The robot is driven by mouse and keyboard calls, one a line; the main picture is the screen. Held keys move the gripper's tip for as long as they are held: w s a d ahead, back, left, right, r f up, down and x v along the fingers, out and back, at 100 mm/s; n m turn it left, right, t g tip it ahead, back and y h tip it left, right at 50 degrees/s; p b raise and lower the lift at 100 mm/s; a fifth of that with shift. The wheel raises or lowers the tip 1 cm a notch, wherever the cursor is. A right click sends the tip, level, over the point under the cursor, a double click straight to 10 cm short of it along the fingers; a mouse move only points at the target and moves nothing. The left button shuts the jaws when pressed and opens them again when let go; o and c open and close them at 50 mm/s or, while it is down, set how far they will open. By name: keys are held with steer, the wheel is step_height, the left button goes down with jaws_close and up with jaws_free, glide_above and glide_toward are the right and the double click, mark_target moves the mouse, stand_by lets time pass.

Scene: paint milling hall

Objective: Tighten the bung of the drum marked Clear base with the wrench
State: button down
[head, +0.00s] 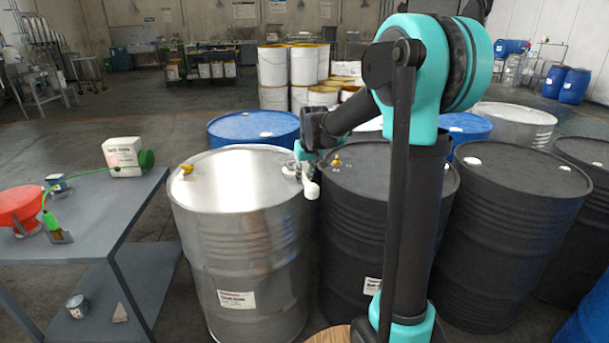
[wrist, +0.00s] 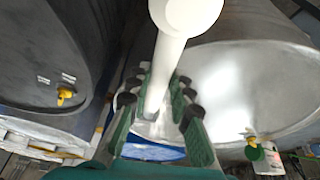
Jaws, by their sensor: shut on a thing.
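A bare silver drum (head: 240,235) stands front centre in the head view; its label is too small for me to read surely. A yellow fitting (head: 187,168) sits at its top left. My gripper (head: 304,154) is over the drum's right rim. In the wrist view my gripper (wrist: 160,92) is shut on a pale, white wrench-like tool (wrist: 172,45) with a rounded end, whose end also shows in the head view (head: 311,190). The tool's far end and any bung under it are hidden, so I cannot tell whether they touch.
A dark drum (head: 345,235) with a yellow fitting (head: 337,162) stands close on the right, another dark drum (head: 505,235) beyond it. Blue drums (head: 245,128) stand behind. A grey table (head: 95,220) at left bears a red funnel (head: 22,205) and a white box (head: 123,156).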

steer(key=shift+f, duration=0.6)
steer(key=shift+a, duration=0.1)
steer(key=shift+s+a+m+h, duration=0.15)
steer(key=shift+a+m+h, duration=0.35)
steer(key=shift+a+m, duration=1.05)
steer(key=shift+a, duration=0.6)
steer(key=shift+a, duration=0.1)
steer(key=shift+a+m+h, duration=0.4)
steer(key=shift+a+m, duration=0.35)
steer(key=shift+a, duration=0.25)
steer(key=shift+w+a+m+h, duration=0.25)
steer(key=shift+a+m, duration=0.2)
steer(key=shift+a, duration=0.15)
steer(key=shift+w+a+m+h, duration=0.15)
steer(key=shift+w+a+m, duration=0.1)
steer(key=shift+a+m, duration=0.25)
steer(key=shift+a, duration=0.1)
